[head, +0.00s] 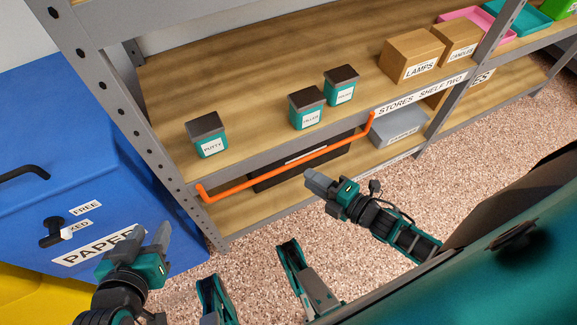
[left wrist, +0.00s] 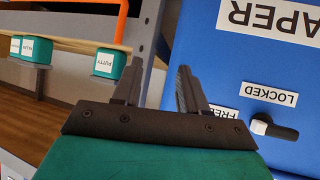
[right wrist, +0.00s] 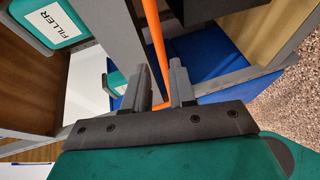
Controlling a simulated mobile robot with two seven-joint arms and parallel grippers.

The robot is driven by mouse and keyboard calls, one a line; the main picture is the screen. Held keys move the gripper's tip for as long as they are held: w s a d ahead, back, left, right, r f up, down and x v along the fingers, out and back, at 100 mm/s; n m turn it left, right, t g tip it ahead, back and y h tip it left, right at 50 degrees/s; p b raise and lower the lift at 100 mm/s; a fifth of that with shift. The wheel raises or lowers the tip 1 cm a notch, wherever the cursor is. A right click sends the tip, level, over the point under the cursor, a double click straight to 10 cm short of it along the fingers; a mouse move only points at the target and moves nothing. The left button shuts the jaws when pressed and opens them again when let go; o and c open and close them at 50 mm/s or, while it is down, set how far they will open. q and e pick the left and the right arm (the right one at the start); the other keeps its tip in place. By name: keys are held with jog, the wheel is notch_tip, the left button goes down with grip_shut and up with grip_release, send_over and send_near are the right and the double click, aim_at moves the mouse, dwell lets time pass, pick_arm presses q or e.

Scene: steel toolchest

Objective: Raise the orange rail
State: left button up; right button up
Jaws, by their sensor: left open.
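The orange rail (head: 270,172) runs along the front of the lower shelf, with a bent end at the left post and another at the right. My right gripper (head: 312,182) is in front of the rail's middle and appears just short of it. In the right wrist view the rail (right wrist: 154,38) shows beyond and between the fingertips (right wrist: 160,75), which have a narrow gap. My left gripper (head: 150,242) is open and empty in front of the blue bin, away from the rail. The left wrist view shows its spread fingers (left wrist: 155,78) and part of the rail (left wrist: 122,20).
Teal tubs (head: 208,134) and cardboard boxes (head: 412,56) stand on the shelf above the rail. A dark box (head: 280,178) and a grey box (head: 400,130) sit below. The blue bin (head: 50,170) stands at the left.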

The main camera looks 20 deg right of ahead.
aim_at(291, 167)
jog(key=b+x, duration=0.2)
jog(key=x, duration=0.6)
jog(key=shift+w+a+f, duration=0.1)
jog(key=shift+w, duration=0.05)
grip_shut()
